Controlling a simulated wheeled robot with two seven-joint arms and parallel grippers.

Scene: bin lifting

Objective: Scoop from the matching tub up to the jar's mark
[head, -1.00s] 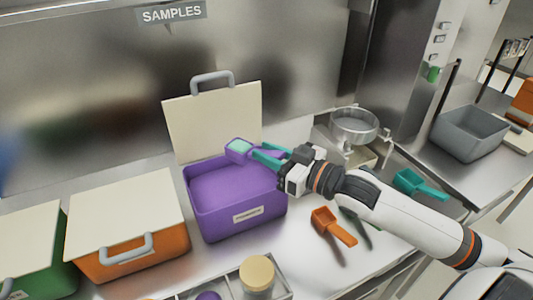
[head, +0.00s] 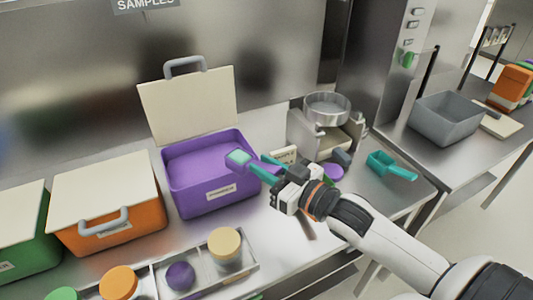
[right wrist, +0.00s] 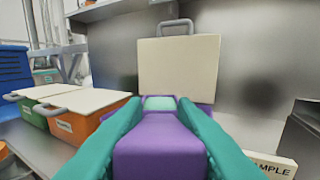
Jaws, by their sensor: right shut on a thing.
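My right gripper (head: 268,166), with teal fingers, is shut on a purple scoop (right wrist: 160,145). The scoop also shows in the head view, at the right rim of the open purple tub, with a pale green patch at its far end. I cannot tell whether powder is in it. The purple tub (head: 218,197) holds a purple fill and its cream lid (head: 190,107) stands up behind it. Jars with a tan lid (head: 225,242), a purple top (head: 180,275) and an orange lid (head: 118,281) stand in a divided tray (head: 250,266). No jar mark is readable. My left gripper is out of view.
A shut orange tub (head: 140,224) and a shut green tub (head: 35,262) stand to the left. A teal scoop (head: 390,168) lies right, near a grey bin (head: 446,120).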

